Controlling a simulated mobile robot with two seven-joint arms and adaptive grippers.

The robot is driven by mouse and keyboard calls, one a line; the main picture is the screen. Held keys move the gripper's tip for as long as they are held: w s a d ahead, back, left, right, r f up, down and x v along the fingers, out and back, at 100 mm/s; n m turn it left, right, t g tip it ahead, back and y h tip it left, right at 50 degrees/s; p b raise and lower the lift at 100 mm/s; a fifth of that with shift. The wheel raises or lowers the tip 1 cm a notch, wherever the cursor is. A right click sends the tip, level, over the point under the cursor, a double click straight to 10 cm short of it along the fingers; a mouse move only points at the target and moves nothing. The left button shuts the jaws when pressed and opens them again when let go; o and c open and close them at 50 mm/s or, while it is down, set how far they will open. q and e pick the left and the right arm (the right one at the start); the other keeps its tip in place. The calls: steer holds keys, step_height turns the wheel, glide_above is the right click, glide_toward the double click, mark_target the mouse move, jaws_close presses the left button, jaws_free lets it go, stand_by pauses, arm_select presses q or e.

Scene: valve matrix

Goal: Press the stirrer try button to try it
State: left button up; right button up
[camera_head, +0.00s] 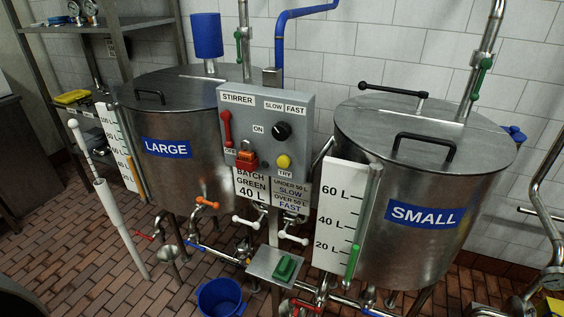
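The stirrer control box (265,103) is a grey panel between two steel tanks, labelled STIRRER at its top. The try button (284,161) is a round yellow button at its lower right, with a TRY label (285,174) just below it. A black selector knob (282,131) sits above the button, under a SLOW/FAST label. A red lever (227,128) is on the box's left side, and a red and orange switch (246,160) is at its lower left. Nothing covers the try button. Neither of my grippers shows in this view.
The LARGE tank (190,175) stands left and the SMALL tank (440,175) right, close to the box. Below are valves and pipes, a green button on a plate (264,266) and a blue bucket (219,299). A white pole (121,229) stands at left.

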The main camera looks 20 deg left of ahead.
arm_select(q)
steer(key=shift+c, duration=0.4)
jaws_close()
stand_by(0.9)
